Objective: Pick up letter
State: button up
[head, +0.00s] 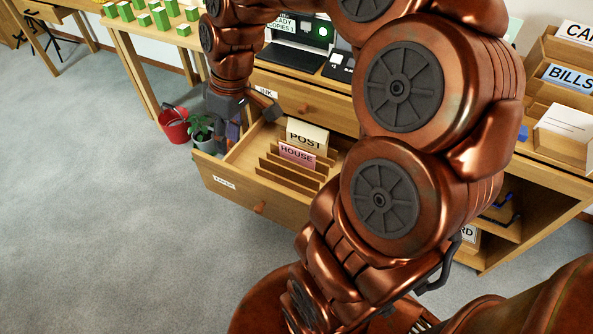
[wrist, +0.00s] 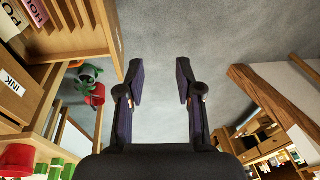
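A white paper with faint lines (head: 570,122), which looks like a letter or envelope, lies in the lowest visible tray at the right of the head view. I cannot tell for sure that it is the letter. My gripper (head: 240,110) is at the left end of the open drawer, far from that paper. In the wrist view my gripper (wrist: 160,78) is open, with nothing between its fingers, only grey floor beyond. The paper does not show in the wrist view.
The open drawer (head: 235,190) holds wooden dividers, a POST card (head: 307,136) and a pink HOUSE card (head: 297,154). A plant (head: 199,127) and red bucket (head: 173,124) stand beside it. Wooden trays, one marked BILLS (head: 570,78), rise at right. My arm hides the desk's middle.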

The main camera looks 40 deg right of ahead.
jog(key=w+d+f+t+b, duration=0.1)
jog(key=w+d+f+b, duration=0.55)
jog(key=f, duration=0.25)
jog(key=t+b, duration=0.2)
jog(key=b, duration=1.2)
send_near(297, 150)
notch_tip(297, 150, down, 2)
jog(key=a, duration=0.1)
jog(key=shift+h, duration=0.4)
jog(key=shift+w+b+x, duration=0.2)
jog(key=shift+b+x, duration=0.7)
jog(key=shift+x, duration=1.1)
jog(key=shift+w+b+x, duration=0.25)
jog(key=shift+b+x, duration=0.65)
jog(key=shift+x, duration=1.1)
jog(key=shift+d+f, duration=0.15)
jog(key=shift+f, duration=0.05)
grip_shut()
